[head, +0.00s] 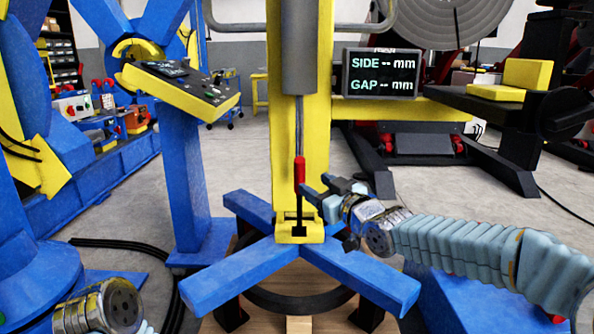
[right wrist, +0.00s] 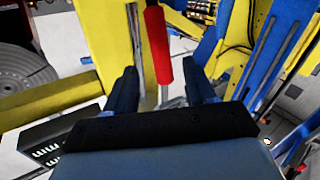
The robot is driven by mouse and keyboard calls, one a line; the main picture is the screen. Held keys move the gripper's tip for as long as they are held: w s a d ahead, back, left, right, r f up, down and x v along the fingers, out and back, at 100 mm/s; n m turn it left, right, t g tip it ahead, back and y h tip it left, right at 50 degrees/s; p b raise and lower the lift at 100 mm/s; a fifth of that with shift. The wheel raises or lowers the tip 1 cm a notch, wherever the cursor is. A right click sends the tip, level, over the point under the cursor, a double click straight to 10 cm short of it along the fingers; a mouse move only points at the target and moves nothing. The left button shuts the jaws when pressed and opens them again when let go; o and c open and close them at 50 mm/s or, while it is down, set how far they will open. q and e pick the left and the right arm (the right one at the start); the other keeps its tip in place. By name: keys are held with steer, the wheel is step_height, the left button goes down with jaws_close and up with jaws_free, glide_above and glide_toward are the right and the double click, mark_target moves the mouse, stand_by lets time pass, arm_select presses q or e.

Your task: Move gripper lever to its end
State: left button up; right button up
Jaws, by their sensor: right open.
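The lever (head: 299,176) has a red grip and hangs on a thin metal rod in front of the yellow column. In the right wrist view its red grip (right wrist: 158,45) comes down from the top, near the middle. My right gripper (head: 318,187) comes in from the right, close to the red grip. Its two dark fingers (right wrist: 163,82) are apart, with the lower end of the grip showing between or just beyond them. I cannot tell whether they touch it. Only a metal joint of my left arm shows at the lower left; its gripper is out of the picture.
The yellow column (head: 258,130) stands on blue floor legs (head: 232,277). A display (head: 383,73) reads SIDE -- mm and GAP -- mm. A control panel on a blue post (head: 185,88) stands left. Open grey floor lies between.

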mark_target(295, 173)
steer(key=p+x, duration=0.2)
steer(key=x, duration=0.7)
steer(key=shift+w+a, duration=0.25)
steer(key=shift+w, duration=0.1)
jaws_close()
